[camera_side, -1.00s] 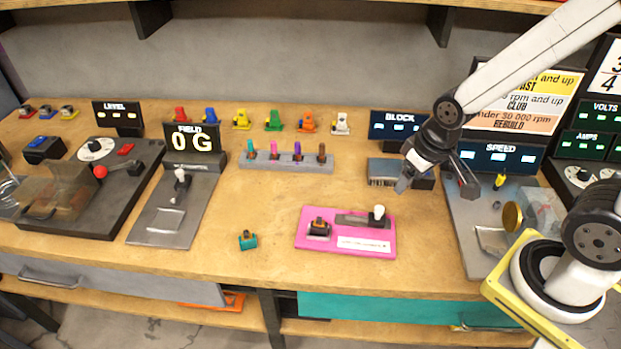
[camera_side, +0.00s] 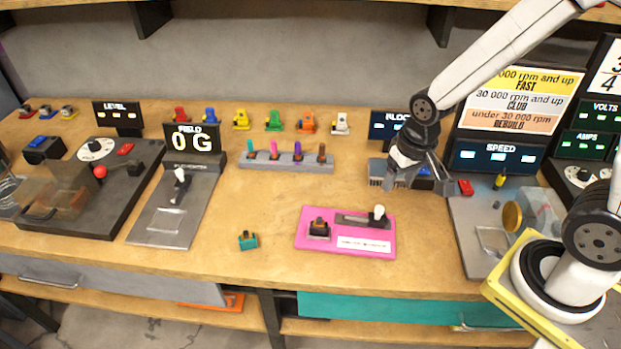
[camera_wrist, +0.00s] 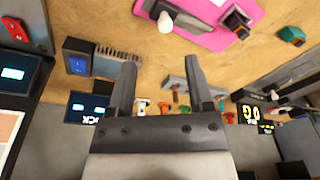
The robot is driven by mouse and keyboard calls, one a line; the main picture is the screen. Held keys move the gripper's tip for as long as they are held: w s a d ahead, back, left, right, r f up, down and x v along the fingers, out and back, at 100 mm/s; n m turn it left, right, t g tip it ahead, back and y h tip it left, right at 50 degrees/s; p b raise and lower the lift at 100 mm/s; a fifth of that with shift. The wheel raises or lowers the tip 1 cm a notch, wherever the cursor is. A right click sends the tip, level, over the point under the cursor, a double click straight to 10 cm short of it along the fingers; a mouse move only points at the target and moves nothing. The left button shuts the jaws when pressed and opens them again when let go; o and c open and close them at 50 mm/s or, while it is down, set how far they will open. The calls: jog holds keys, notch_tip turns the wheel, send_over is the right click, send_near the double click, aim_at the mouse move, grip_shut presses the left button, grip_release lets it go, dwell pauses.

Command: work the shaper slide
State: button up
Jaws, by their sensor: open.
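A pink plate (camera_side: 345,249) lies at the front middle of the bench. I take it for the shaper. A dark slide track (camera_side: 352,219) with a white knob (camera_side: 378,213) runs along its back right, and a small dark block (camera_side: 319,229) sits on its left part. The plate also shows at the top of the wrist view (camera_wrist: 215,12), with the white knob (camera_wrist: 166,20) at its left. My gripper (camera_side: 418,184) is open and empty, above the bench behind and right of the plate, apart from the knob. Its two fingers (camera_wrist: 160,65) show spread in the wrist view.
A rack of coloured pegs (camera_side: 287,161) stands at the back middle. A small teal part (camera_side: 248,240) lies left of the plate. The SPEED station (camera_side: 497,156) is at right.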

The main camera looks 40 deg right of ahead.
aim_at(380, 208)
jog(key=shift+w+a+f+m+g, duration=0.2)
jog(key=shift+w+f+m+g, duration=0.6)
jog(key=shift+w+f+m, duration=0.9)
jog(key=shift+s, duration=0.25)
jog(key=shift+f, duration=3.8)
grip_shut()
